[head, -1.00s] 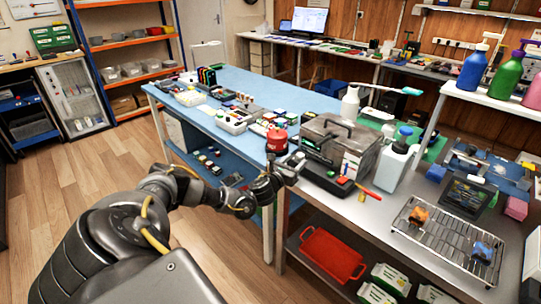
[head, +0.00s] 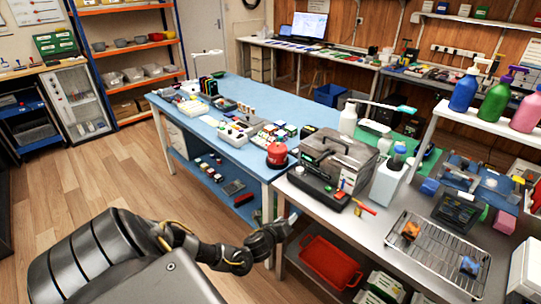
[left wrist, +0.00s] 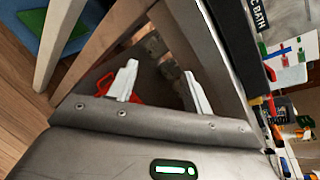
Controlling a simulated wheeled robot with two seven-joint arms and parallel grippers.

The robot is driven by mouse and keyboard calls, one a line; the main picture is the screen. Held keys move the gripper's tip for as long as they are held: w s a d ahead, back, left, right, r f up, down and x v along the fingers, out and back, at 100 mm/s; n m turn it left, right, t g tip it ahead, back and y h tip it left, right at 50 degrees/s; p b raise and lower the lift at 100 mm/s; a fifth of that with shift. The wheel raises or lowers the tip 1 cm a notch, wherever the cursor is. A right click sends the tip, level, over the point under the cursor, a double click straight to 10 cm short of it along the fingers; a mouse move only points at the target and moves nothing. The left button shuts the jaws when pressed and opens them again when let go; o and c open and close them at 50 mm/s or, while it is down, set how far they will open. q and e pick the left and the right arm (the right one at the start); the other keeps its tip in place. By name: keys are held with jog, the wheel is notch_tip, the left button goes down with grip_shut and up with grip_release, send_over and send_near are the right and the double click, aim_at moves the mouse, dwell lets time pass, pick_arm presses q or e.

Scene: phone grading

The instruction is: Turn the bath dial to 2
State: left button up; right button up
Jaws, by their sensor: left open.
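The bath (head: 338,160) is a grey metal box with a lid and handle, standing on the metal bench in the head view. A dark control unit (head: 318,186) sits along its front, with small coloured parts on it. I cannot make out the dial or its setting. In the left wrist view, part of a dark face with the lettering "BATH" (left wrist: 259,14) shows at the top right. My left gripper (head: 288,226) is in front of and below the bench edge, apart from the bath. Its two pale fingers (left wrist: 160,88) are spread and empty. My right gripper is not in view.
A red round container (head: 277,155) stands on the blue table corner left of the bath. A white bottle (head: 386,180) and a red-and-yellow tool (head: 364,207) are to its right. A red tray (head: 329,262) lies on the shelf below. Floor at left is clear.

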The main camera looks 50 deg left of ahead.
pick_arm(q)
jog(key=s+f+n+g, duration=0.2)
jog(key=s+f+n, duration=0.2)
jog(key=f, duration=0.3)
jog(key=s+d+f+n+g+p, duration=0.1)
jog(key=s+f+n, duration=0.3)
jog(key=f, duration=0.4)
jog(key=shift+s+d+g+p, duration=0.3)
jog(key=shift+s+g, duration=0.4)
jog(key=shift+s, duration=0.05)
